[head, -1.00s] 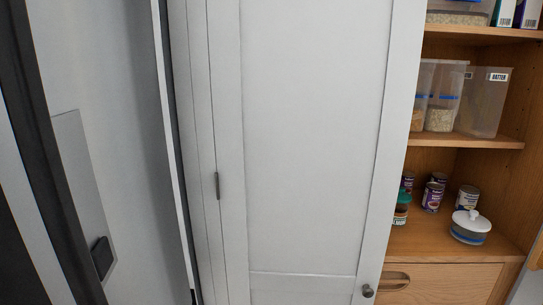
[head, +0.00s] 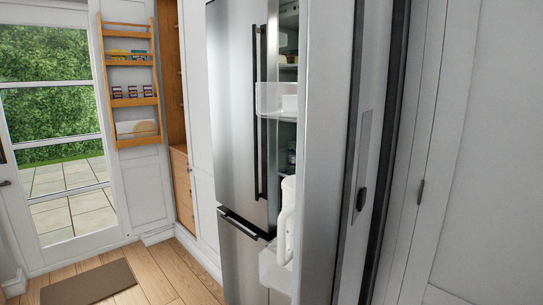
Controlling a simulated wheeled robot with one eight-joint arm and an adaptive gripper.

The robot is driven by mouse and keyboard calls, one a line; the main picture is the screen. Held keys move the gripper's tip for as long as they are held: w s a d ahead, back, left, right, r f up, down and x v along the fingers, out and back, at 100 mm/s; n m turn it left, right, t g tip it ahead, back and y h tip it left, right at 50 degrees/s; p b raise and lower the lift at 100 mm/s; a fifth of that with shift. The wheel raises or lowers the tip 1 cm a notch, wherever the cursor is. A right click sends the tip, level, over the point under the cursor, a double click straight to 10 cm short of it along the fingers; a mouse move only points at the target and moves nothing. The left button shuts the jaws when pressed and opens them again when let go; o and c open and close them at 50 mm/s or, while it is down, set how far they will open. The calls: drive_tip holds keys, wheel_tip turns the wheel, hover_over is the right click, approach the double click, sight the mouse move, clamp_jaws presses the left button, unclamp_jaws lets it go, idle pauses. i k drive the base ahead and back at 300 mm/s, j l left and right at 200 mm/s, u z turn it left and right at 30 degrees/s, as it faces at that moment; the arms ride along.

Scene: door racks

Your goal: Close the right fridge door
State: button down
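The fridge stands in the middle of the head view. Its left door (head: 228,120) is stainless steel with a long black vertical handle (head: 256,110) and looks shut. The right fridge door (head: 325,150) stands open, swung out towards me and seen at a steep angle. Clear door bins (head: 272,98) show on its inner side, and a white jug (head: 286,222) stands in the lower one. A narrow strip of the lit interior (head: 289,22) shows between the doors. My gripper is not in view.
A drawer with a black handle (head: 243,224) is below the left door. White cabinet panels (head: 480,150) stand close on the right. Free wooden floor (head: 165,270) and a brown mat (head: 88,282) lie at left, before a glass door (head: 55,130) and an orange wooden rack (head: 130,85).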

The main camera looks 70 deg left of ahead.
sight(351, 52)
drive_tip(key=u, duration=1.95)
